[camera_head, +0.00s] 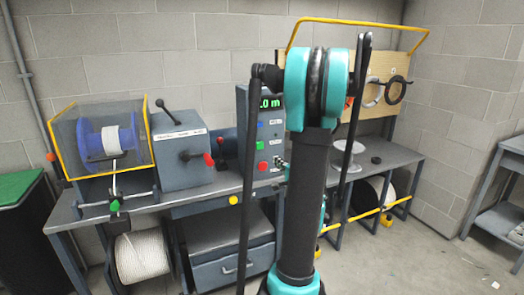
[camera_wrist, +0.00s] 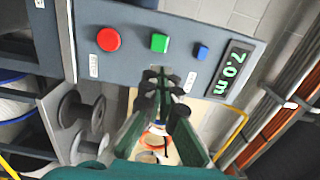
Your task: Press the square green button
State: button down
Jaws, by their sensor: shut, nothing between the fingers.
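The square green button (camera_wrist: 159,42) is on a grey control panel (camera_wrist: 133,20), between a round red button (camera_wrist: 108,39) and a blue button (camera_wrist: 201,52) in the wrist view. In the head view the green button (camera_head: 261,145) sits between the blue one above and the red one below. My gripper (camera_wrist: 164,77) is shut and empty. Its fingertips are in front of the panel, just below the green button in the wrist picture, and do not cover it. I see no contact; the exact gap cannot be told. My arm hides most of the gripper in the head view.
The panel's display (camera_wrist: 231,72) reads 7.0 m. The panel stands on a workbench (camera_head: 150,205) beside a grey machine box (camera_head: 181,150) with levers and a caged blue spool (camera_head: 92,142). A yellow rail (camera_head: 360,22) runs above the back board.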

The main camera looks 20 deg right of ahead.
aim_at(261, 146)
jog(key=shift+w, duration=0.15)
jog(key=w, duration=1.3)
jog(key=shift+a, duration=0.25)
jog(key=shift+w, duration=0.4)
